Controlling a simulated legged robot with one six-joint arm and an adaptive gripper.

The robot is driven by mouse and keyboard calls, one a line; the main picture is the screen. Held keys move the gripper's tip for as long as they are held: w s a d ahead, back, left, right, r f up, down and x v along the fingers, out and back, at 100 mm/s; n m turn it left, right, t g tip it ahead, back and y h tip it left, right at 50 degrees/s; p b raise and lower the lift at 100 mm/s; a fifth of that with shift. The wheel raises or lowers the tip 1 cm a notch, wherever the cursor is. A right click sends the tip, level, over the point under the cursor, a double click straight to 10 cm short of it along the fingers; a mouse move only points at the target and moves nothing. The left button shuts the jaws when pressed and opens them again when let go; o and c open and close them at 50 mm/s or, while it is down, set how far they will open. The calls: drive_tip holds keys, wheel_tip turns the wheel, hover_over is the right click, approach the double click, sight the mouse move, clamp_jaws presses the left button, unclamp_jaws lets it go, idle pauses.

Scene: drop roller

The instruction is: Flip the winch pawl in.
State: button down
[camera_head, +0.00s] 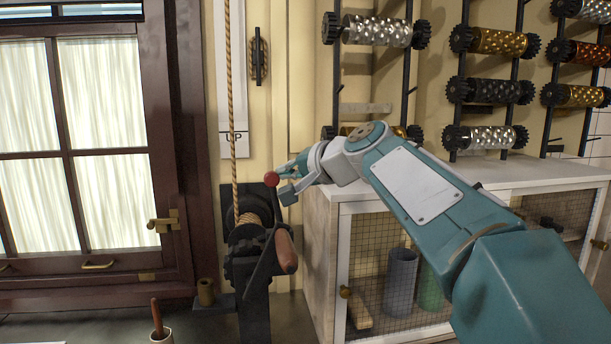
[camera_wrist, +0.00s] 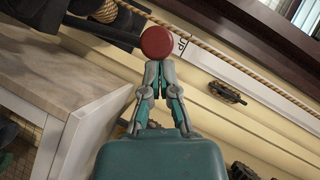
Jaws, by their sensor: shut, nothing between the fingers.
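The winch (camera_head: 245,268) is black, with rope wound on its drum, and stands left of the white cabinet. A thin dark lever rises from it and ends in a red ball knob (camera_head: 271,179), which I take to be the pawl's handle. My gripper (camera_head: 283,184) is just right of the knob in the head view. In the wrist view the red knob (camera_wrist: 158,42) sits just beyond my closed fingertips (camera_wrist: 159,66), with nothing held between them. I cannot tell whether the fingertips touch the knob. The pawl's tooth is not clear to see.
A crank with a wooden grip (camera_head: 286,251) sticks out below the knob. A taut rope (camera_head: 232,90) runs up from the drum. The cabinet (camera_head: 322,230) stands close on the right, below racks of patterned rollers (camera_head: 378,31). A window (camera_head: 85,145) is at left.

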drive_tip(key=a, duration=0.1)
drive_tip(key=a+n+h, duration=0.1)
drive_tip(key=shift+s+a, duration=0.4)
drive_tip(key=shift+s+a+f, duration=0.2)
drive_tip(key=shift+a+f, duration=0.05)
drive_tip(key=shift+a, duration=0.4)
drive_tip(key=v, duration=1.2)
drive_tip(key=shift+a+r, duration=0.1)
